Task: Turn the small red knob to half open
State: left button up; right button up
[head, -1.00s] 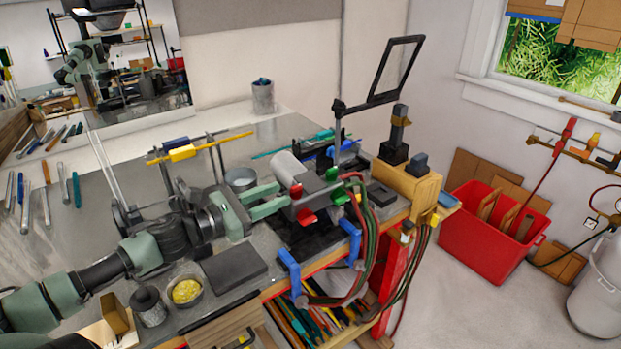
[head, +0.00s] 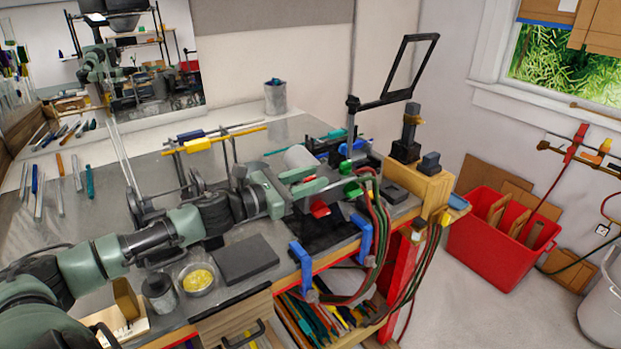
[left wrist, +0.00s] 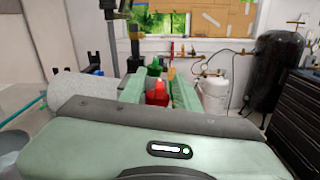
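My left gripper (head: 316,184) reaches in from the left over the burner unit, its two green fingers apart. In the left wrist view a red knob (left wrist: 157,92) shows between the fingers (left wrist: 156,86), with a green knob (left wrist: 154,68) just beyond it. I cannot tell whether the fingers touch the red knob. In the head view the fingers hide the spot where the small red knob stood. A larger red part (head: 319,208) shows just below the fingers. Two green knobs (head: 352,190) sit to the right, by the hoses. My right gripper is not in view.
Red and green hoses (head: 378,215) hang over the bench edge beside blue clamps (head: 301,262). A black framed pane (head: 410,68) stands behind. A dark flat block (head: 246,259) lies in front.

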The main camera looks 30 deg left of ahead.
pick_arm(q)
jog(key=shift+w, duration=0.15)
grip_shut()
